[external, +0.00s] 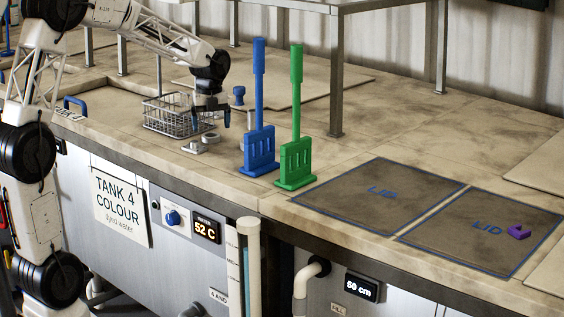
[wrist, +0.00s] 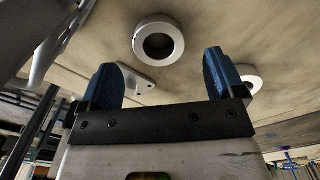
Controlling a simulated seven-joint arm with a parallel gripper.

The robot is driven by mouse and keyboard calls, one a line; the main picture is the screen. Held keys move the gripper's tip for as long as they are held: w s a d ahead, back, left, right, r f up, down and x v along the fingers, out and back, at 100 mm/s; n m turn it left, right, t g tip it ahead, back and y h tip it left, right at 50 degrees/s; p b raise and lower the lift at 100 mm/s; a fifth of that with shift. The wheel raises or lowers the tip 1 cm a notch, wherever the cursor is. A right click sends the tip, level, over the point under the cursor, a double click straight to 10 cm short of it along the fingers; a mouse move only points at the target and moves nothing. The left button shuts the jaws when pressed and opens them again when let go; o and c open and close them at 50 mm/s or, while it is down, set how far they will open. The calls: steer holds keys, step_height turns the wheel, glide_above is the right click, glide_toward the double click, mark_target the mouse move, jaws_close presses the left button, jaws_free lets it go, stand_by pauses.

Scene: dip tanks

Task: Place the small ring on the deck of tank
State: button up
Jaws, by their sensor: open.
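Two grey rings lie on the stained beige tank deck (external: 130,140). In the wrist view, one ring (wrist: 174,47) shows whole, ahead of the gap between my fingers. The other ring (wrist: 253,80) is partly hidden behind the right finger. I cannot tell for certain which is the small one. A grey ring (external: 211,137) also shows in the external view, beside the wire basket. My gripper (wrist: 160,72) is open, with nothing between its blue fingers. In the external view, my gripper (external: 221,118) points down just above the deck, beside the basket.
A flat grey plate (wrist: 136,78) lies near the rings. A wire basket (external: 170,122) stands close to my gripper's left. A blue rack (external: 259,150) and a green rack (external: 295,163) with tall handles stand to the right. A purple piece (external: 518,232) lies on a lid panel.

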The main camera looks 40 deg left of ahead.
mark_target(211, 133)
steer(key=shift+f, duration=1.7)
steer(key=c, duration=1.1)
steer(key=shift+r, duration=0.1)
step_height(211, 133, up, 18)
